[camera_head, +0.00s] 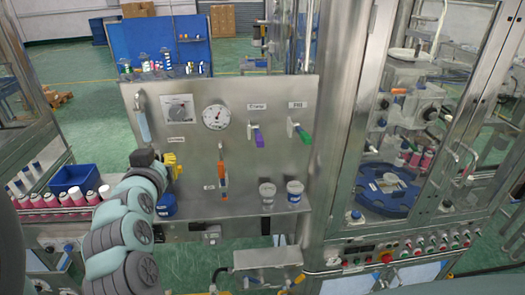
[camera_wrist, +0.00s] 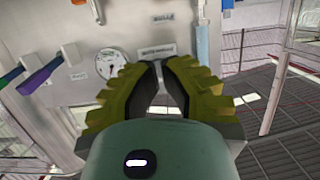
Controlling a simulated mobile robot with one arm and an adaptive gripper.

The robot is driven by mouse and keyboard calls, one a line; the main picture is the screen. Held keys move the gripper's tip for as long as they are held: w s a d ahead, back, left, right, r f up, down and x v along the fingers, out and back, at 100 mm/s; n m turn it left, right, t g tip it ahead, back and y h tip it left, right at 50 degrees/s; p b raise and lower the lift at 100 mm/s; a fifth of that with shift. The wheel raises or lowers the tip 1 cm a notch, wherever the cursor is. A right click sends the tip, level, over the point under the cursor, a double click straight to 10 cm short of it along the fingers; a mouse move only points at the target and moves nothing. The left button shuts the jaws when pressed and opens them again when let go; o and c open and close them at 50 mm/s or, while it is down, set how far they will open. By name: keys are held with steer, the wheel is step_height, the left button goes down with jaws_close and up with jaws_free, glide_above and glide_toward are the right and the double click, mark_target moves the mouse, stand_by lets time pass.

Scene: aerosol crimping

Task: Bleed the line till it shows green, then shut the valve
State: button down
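The steel panel (camera_head: 240,165) carries a round white dial gauge (camera_head: 216,117); its needle and any green zone are too small to read. Left of it is a dark knob on a square plate (camera_head: 180,108). A purple-handled valve (camera_head: 257,135) and a green-handled valve (camera_head: 301,131) sit to the right. An orange and blue fitting (camera_head: 222,165) is below the gauge. My yellow-padded gripper (camera_head: 173,165) is at the panel's left, below a small label. In the wrist view the gauge (camera_wrist: 110,63) and purple handle (camera_wrist: 40,77) are left of my gripper (camera_wrist: 163,75). Whether the fingers hold anything is unclear.
A blue tub (camera_head: 165,206) and two pale pots (camera_head: 267,193) (camera_head: 295,191) stand on the panel's ledge. Pink cans and a blue bin (camera_head: 74,178) are at left. A glazed machine with a blue turntable (camera_head: 388,190) is at right.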

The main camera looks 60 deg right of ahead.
steer(key=b+x, duration=0.5)
steer(key=x, duration=0.4)
steer(key=shift+w+d, duration=0.25)
steer(key=shift+d, duration=0.05)
steer(key=shift+f+p, duration=1.35)
steer(key=shift+f, duration=0.7)
steer(key=shift+s+f+m+b, duration=0.15)
steer(key=shift+f+m+b, duration=0.15)
steer(key=shift+b, duration=0.2)
